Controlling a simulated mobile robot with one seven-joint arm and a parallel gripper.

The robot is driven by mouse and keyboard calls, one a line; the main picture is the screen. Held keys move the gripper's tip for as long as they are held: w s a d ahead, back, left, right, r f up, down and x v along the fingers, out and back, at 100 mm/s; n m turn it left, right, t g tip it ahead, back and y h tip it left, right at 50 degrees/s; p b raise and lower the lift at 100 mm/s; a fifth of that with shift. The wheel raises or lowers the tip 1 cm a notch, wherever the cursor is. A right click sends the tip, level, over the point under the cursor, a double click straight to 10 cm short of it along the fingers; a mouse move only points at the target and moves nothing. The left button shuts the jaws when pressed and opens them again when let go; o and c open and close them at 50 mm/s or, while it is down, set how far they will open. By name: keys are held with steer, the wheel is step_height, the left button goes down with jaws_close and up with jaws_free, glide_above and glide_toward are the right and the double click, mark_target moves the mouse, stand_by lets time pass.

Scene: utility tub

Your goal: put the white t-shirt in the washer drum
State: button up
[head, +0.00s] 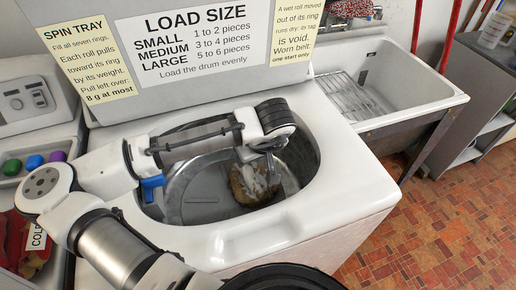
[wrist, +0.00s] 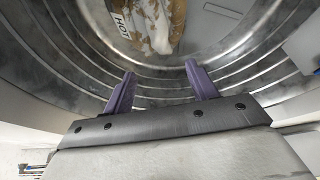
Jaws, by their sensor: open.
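The washer drum (head: 205,190) is an open metal tub under the raised lid, with a white rim (head: 345,185). A white cloth with brown stains (head: 250,187) lies inside it toward the right. In the wrist view this cloth (wrist: 152,25) lies beyond my fingertips and bears a tag reading HOT. I cannot tell for certain that it is the white t-shirt. My gripper (wrist: 160,68) is open and empty, reaching down into the drum with a gap between its fingers and the cloth. In the head view, my wrist partly covers the drum and hides the fingers.
A sign board (head: 200,45) stands behind the opening. A utility sink (head: 385,85) with a wire rack is at right. At left, a tray holds green (head: 12,167), blue (head: 34,162) and purple (head: 57,156) balls. Red cloth (head: 14,240) lies near a COLD tag.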

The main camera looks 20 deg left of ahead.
steer(key=shift+v, duration=2.6)
